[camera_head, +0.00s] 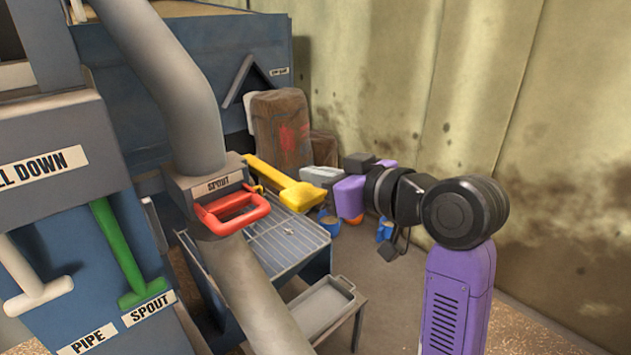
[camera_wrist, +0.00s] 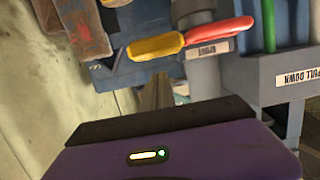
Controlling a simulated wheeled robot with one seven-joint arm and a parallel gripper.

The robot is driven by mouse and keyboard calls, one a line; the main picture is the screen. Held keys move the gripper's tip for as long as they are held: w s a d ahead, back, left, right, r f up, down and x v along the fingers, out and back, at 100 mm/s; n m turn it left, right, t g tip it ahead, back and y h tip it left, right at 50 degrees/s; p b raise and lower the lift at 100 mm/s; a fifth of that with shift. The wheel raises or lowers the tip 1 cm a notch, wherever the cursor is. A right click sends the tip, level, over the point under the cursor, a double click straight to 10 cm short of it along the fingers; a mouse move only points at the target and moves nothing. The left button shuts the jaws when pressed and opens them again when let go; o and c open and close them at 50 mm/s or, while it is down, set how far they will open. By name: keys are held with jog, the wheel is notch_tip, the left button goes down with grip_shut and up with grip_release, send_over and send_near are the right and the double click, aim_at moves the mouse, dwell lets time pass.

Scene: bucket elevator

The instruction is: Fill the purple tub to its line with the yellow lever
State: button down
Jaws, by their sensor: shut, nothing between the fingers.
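My gripper (camera_wrist: 157,90) is shut and empty, apart from the lever. In the head view my purple and black arm reaches in from the right, behind the lever's end. I cannot make out the purple tub for certain in either view, nor its line.
A red handle (camera_head: 232,211) sits on the spout housing. A green lever (camera_head: 120,250) and a pale lever (camera_head: 25,280) are at the left. A wire grate (camera_head: 275,247) and a grey tray (camera_head: 325,308) lie below. Brown sacks (camera_head: 280,130) stand at the back.

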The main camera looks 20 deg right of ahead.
jog(key=shift+f, duration=0.95)
